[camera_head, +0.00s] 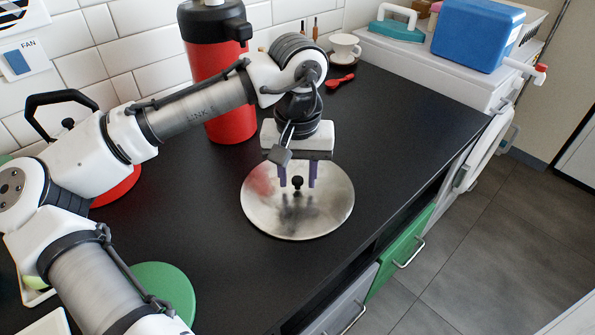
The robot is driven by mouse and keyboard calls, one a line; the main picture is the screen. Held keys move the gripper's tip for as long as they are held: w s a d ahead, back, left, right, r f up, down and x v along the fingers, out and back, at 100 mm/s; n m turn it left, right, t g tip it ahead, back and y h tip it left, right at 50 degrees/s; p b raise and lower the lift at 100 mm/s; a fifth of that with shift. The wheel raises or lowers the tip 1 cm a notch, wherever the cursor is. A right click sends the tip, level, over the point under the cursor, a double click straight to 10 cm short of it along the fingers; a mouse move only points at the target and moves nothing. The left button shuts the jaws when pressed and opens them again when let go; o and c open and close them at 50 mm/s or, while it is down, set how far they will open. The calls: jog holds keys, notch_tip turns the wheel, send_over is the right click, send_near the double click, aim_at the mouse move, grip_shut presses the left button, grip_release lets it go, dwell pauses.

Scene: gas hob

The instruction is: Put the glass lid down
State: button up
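The lid (262,212) is a round, shiny grey disc with a small dark knob (297,183) at its middle. It looks flat on the black countertop, though its underside is hidden. It mirrors my gripper and looks more like metal than clear glass. My gripper (298,183) points down over the lid's centre. Its two purple fingers are apart, one on each side of the knob, with visible gaps between. Whether the fingertips touch the lid is unclear.
A red and black flask (212,75) stands behind my arm. A white cup (345,47) and a red spoon (340,81) are at the back. A green disc (165,288) lies front left. The countertop (420,120) is clear right of the lid; its edge drops to drawers.

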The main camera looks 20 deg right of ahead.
aim_at(298, 180)
jog(key=shift+o, duration=0.3)
jog(key=shift+r, duration=0.1)
notch_tip(298, 180, up, 12)
jog(key=p, duration=0.1)
dwell(0.3)
jog(key=shift+s, duration=0.1)
dwell(0.3)
